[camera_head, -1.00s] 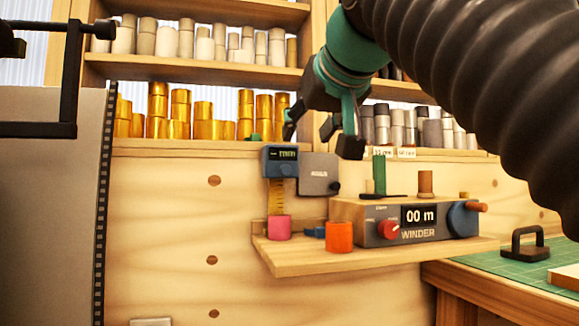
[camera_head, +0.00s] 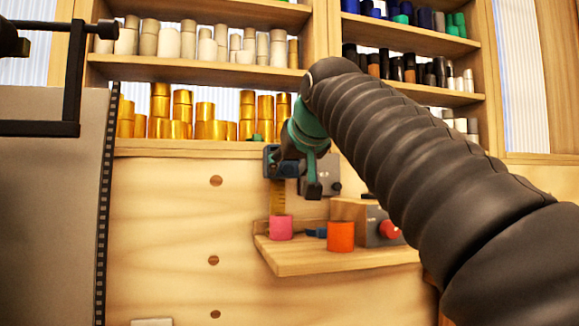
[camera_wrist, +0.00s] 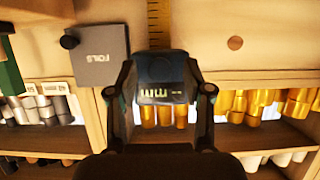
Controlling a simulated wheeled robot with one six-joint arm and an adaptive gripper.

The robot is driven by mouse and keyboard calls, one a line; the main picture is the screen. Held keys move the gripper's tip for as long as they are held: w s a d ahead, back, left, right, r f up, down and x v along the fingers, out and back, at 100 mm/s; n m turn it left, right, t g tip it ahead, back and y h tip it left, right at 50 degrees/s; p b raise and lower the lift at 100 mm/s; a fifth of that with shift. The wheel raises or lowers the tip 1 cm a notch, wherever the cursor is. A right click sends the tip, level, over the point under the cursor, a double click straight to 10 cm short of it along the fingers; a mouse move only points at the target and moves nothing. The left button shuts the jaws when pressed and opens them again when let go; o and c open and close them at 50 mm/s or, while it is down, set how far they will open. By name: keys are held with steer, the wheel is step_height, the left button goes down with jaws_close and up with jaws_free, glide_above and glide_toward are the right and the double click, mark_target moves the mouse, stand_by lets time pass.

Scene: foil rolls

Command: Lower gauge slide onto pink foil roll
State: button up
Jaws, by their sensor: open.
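The gauge slide (camera_head: 269,161) is a dark blue block with a small display, high on a yellow upright scale (camera_head: 278,196). It also shows in the wrist view (camera_wrist: 162,72), with its display facing up. The pink foil roll (camera_head: 281,228) stands on the wooden shelf at the foot of the scale, with a clear gap below the slide. My gripper (camera_head: 301,184) is at the slide and hides part of it. In the wrist view my gripper (camera_wrist: 163,90) is open, with one finger on each side of the slide; contact cannot be told.
An orange roll (camera_head: 341,237) stands right of the pink one on the shelf (camera_head: 320,263). The winder (camera_head: 377,226) is mostly hidden behind my arm. A grey box labelled FOILS (camera_wrist: 96,55) is close beside the slide. Gold rolls (camera_head: 210,129) fill the rack behind.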

jaws_close()
step_height(320, 180, down, 2)
steer(key=shift+f+b, duration=0.1)
steer(key=shift+b, duration=0.55)
jaws_free()
steer(key=v, duration=1.2)
steer(key=shift+c, duration=0.2)
